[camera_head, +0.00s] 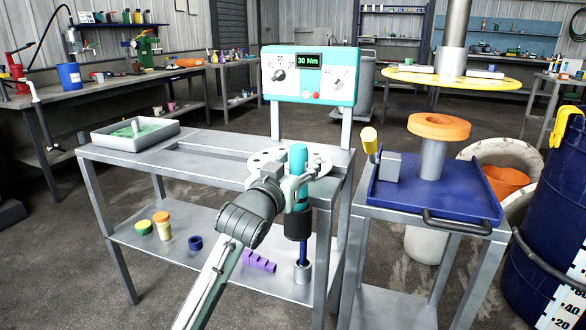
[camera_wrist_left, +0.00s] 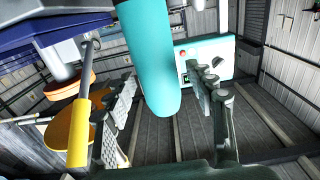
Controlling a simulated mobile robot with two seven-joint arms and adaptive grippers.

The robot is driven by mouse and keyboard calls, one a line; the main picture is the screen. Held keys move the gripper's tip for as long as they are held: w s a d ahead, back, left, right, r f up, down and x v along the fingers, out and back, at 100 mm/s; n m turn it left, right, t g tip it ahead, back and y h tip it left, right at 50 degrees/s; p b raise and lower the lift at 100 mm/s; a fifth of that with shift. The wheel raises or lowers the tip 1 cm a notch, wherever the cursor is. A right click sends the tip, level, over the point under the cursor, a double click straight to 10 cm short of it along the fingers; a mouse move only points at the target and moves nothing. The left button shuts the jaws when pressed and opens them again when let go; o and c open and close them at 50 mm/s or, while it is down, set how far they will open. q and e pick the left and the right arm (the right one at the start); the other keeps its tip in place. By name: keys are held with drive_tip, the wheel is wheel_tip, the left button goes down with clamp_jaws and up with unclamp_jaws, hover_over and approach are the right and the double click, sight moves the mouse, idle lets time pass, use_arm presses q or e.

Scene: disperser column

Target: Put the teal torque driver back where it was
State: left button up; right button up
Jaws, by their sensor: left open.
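The teal torque driver (camera_head: 298,158) stands upright at the front of the round holed plate (camera_head: 262,160) on the grey bench. Its black lower body (camera_head: 298,224) and thin blue shaft hang below the bench top, with a grey socket at the bottom. My left gripper (camera_head: 291,180) is at the driver, its fingers around the handle. In the left wrist view the teal handle (camera_wrist_left: 152,60) lies between the two open fingers (camera_wrist_left: 165,105), with gaps visible on both sides. The gripper hides part of the driver and plate. My right gripper is not in view.
A teal control box (camera_head: 310,75) reading 30 Nm stands behind the plate. A blue tray table (camera_head: 440,200) with an orange ring (camera_head: 439,126) and a yellow-handled tool (camera_head: 369,140) is close on the right.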

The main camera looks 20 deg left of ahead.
use_arm(q)
drive_tip(key=s, duration=1.2)
drive_tip(key=s+a+f+g, duration=0.1)
drive_tip(key=f+g, duration=0.1)
drive_tip(key=f, duration=0.6)
drive_tip(key=s+a+f+g+y, duration=0.1)
drive_tip(key=s+a+f+g, duration=0.15)
drive_tip(key=f, duration=0.55)
drive_tip(key=s+f+g, duration=0.1)
drive_tip(key=f+g, duration=0.1)
drive_tip(key=f, duration=0.6)
drive_tip(key=s+a+f+g, duration=0.2)
drive_tip(key=s+f+g, duration=0.2)
drive_tip(key=s+f, duration=0.5)
drive_tip(key=s+a+f+m+g+y, duration=0.1)
drive_tip(key=s+f+g, duration=0.3)
drive_tip(key=s+f, duration=0.6)
wheel_tip(320, 180, down, 4)
drive_tip(key=shift+s+a+r+b, duration=0.1)
drive_tip(key=shift+s+a+b, duration=0.05)
drive_tip(key=shift+a+b, duration=0.2)
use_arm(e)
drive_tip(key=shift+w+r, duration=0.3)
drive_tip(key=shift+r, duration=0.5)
use_arm(q)
drive_tip(key=shift+g, duration=0.25)
